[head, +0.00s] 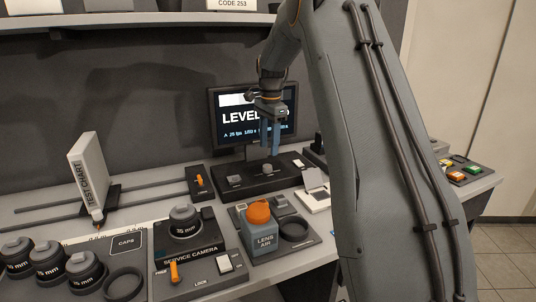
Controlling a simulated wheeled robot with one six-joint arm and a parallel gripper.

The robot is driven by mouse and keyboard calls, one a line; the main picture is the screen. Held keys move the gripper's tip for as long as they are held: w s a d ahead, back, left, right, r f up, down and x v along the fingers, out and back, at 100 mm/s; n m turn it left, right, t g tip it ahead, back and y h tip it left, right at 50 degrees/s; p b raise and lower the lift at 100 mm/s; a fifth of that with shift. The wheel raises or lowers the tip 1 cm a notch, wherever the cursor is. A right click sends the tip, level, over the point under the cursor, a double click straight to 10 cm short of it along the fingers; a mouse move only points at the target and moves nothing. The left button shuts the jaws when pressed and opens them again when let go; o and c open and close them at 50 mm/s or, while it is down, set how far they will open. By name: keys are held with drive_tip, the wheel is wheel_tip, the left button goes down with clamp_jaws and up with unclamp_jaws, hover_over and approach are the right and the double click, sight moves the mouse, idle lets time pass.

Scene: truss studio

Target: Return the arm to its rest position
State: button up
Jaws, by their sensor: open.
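My gripper (270,136) points down in front of the monitor, above the dark control box (262,178) with knobs. Its two bluish fingers are apart, with nothing visible between them. The fingertips appear a little above the box; I cannot tell the exact gap. My arm reaches in from the lower right and covers part of the bench's right side.
The monitor (227,112) stands behind my gripper. A lens air bottle (262,237) with an orange cap, a service camera (186,228), several lenses (48,258) and a tilted test chart (87,165) stand on the bench. A shelf (120,18) runs above.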

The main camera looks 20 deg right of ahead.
drive_tip(key=shift+r, duration=0.2)
drive_tip(key=shift+r, duration=0.1)
